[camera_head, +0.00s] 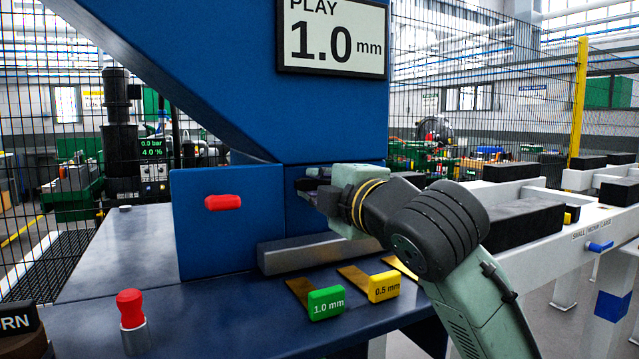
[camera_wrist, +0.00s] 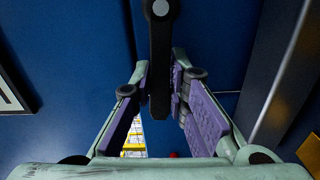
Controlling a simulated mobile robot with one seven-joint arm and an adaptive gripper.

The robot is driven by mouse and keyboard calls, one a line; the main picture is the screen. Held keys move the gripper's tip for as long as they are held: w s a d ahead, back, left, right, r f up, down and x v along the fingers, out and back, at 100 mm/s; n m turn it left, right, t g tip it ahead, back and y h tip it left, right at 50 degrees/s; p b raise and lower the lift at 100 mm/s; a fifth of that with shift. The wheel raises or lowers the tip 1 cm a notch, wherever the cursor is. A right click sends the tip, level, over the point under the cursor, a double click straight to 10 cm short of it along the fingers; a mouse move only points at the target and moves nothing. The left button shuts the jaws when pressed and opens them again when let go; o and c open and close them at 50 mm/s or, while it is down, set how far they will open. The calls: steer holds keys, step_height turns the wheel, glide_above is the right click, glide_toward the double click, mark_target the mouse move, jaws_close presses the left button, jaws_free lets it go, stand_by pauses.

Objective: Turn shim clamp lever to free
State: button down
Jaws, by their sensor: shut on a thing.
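The shim clamp lever (camera_wrist: 160,55) is a dark bar with a pale round pivot at its top in the wrist view. It hangs down in front of a blue face. My gripper (camera_wrist: 158,95) is shut on the lever's lower end, with purple-padded fingers on either side. In the head view my gripper (camera_head: 312,188) is at the blue housing, right of the red handle. There the arm and gripper mostly hide the lever.
A red handle (camera_head: 223,202) is on the blue block. A grey bar (camera_head: 315,253) lies below the gripper. Green 1.0 mm (camera_head: 327,303) and yellow 0.5 mm (camera_head: 384,287) shim tags sit in front. A red knob (camera_head: 130,307) stands at the left of the blue table.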

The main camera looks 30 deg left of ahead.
steer(key=shift+a+f+n, duration=0.1)
steer(key=shift+f+n, duration=0.25)
steer(key=shift+n, duration=0.15)
steer(key=c, duration=1.5)
jaws_free()
steer(key=shift+c, duration=0.2)
steer(key=shift+r, duration=0.1)
steer(key=v, duration=1.2)
steer(key=shift+s, duration=0.15)
